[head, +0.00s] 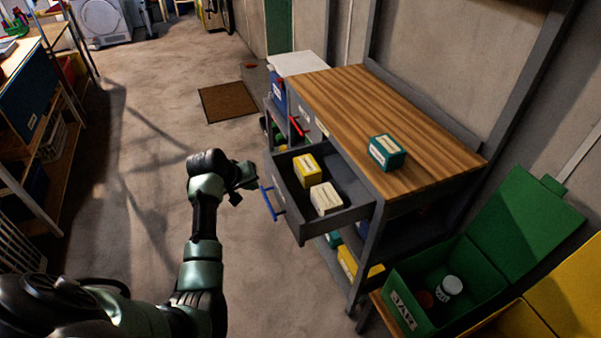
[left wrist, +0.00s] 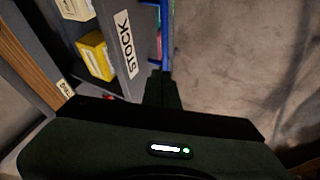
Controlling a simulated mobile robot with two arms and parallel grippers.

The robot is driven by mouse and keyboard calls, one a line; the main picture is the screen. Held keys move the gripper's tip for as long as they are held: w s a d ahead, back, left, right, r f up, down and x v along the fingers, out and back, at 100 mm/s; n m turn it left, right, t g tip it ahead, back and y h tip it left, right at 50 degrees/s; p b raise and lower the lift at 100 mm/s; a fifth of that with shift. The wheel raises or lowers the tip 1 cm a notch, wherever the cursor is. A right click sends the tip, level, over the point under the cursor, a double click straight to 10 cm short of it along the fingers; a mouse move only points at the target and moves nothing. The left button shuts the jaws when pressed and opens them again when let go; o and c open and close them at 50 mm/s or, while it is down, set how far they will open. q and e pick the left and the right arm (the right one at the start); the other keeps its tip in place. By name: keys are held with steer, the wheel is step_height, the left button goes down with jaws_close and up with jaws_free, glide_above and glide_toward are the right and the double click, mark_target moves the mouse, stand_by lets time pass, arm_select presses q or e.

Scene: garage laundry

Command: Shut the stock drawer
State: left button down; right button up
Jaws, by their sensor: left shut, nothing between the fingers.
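The stock drawer (head: 331,224) stands pulled out from the workbench, with a blue bar handle (head: 268,203) on its grey front. A yellow box (head: 307,172) and a cream box (head: 325,199) lie inside. In the left wrist view, the drawer front (left wrist: 112,32) bears a STOCK label, and the blue handle (left wrist: 166,35) runs along it. My left gripper (head: 250,184) is shut and empty, just outside the drawer front near the handle's far end. Its dark fingers (left wrist: 163,78) overlap the handle's end in the wrist view; I cannot tell whether they touch. My right gripper is out of view.
The workbench's wooden top (head: 375,115) carries a teal box (head: 387,152). An open green bin (head: 446,262) stands at the right, beside a yellow one (head: 565,290). Shelves (head: 40,130) line the left. The concrete floor left of the drawer is clear, with a brown mat (head: 228,101) beyond.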

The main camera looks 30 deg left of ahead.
arm_select(q)
steer(key=w+r+x, duration=0.1)
steer(key=x, duration=0.7)
steer(key=shift+w+d+f, duration=0.2)
steer(key=shift+w, duration=0.3)
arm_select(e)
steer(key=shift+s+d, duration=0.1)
